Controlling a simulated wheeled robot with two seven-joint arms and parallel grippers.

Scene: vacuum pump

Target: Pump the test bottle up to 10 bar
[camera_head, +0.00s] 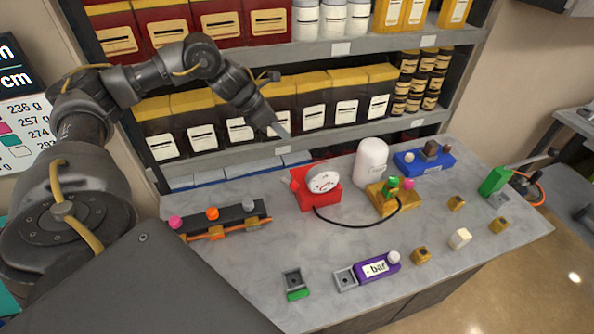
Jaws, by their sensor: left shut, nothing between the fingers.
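A white bottle (371,162) stands upright on the grey table, behind a brass block (394,200) with green and pink knobs. A red unit with a round dial gauge (323,181) is to its left, and a black hose (358,225) runs from it to the brass block. I cannot read the dial. A purple sign marked "- bar" (378,268) lies near the front edge, with a white knob at its right. My left gripper (284,132) is shut and empty, in the air above and behind the red unit. My right gripper is out of view.
A blue holder (424,161) is at the back, and a green block (495,181) at the right. Several small brass blocks and a white cube (460,238) lie at right. Shelves of packages stand behind.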

